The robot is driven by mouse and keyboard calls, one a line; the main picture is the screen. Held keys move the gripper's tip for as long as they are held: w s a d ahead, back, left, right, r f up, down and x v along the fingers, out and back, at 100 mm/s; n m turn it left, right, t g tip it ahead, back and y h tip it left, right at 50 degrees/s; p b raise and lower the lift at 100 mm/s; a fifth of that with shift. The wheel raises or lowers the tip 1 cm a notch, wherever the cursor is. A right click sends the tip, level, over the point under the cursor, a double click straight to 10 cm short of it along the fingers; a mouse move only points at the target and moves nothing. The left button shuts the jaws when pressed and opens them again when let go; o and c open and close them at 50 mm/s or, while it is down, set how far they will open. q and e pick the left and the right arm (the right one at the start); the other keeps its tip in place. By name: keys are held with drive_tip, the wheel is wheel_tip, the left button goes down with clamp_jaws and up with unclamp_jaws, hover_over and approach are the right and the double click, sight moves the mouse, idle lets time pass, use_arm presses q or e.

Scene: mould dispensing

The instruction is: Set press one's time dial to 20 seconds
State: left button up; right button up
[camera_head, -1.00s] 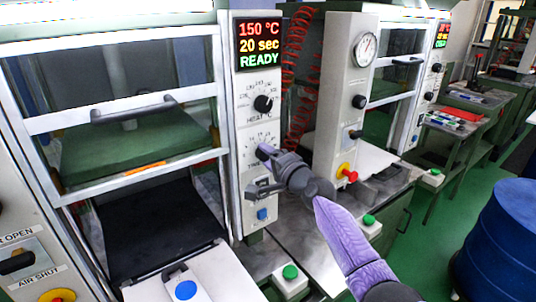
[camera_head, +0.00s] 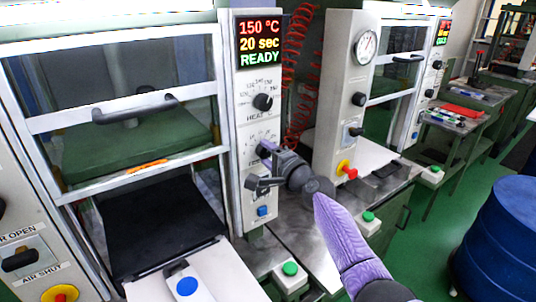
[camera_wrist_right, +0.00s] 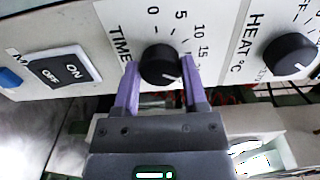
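Press one's time dial (camera_wrist_right: 160,65) is a round black knob on the white panel, with a scale of numbers around it and the word TIME beside it. My right gripper (camera_wrist_right: 160,72) has its two purple fingers on either side of the knob, seemingly touching it. The display (camera_head: 260,44) reads 150 °C, 20 sec and READY. My left gripper is not in view.
An ON/OFF switch (camera_wrist_right: 60,72) and the heat dial flank the time dial in the wrist view. A green button box (camera_head: 290,275) stands below the panel. A second press panel (camera_head: 345,100) stands to the right, and a blue barrel (camera_head: 500,240) at far right.

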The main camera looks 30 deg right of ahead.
drive_tip(key=o, duration=0.4)
drive_tip(key=shift+s+d, duration=0.1)
drive_tip(key=shift+s, duration=0.2)
drive_tip(key=s+p, duration=0.1)
drive_tip(key=s, duration=0.2)
drive_tip(key=s+p, duration=0.1)
drive_tip(key=s, duration=0.2)
drive_tip(key=s+d+p, duration=0.1)
drive_tip(key=s, duration=0.2)
drive_tip(key=shift+s+d, duration=0.1)
drive_tip(key=shift+s, duration=0.05)
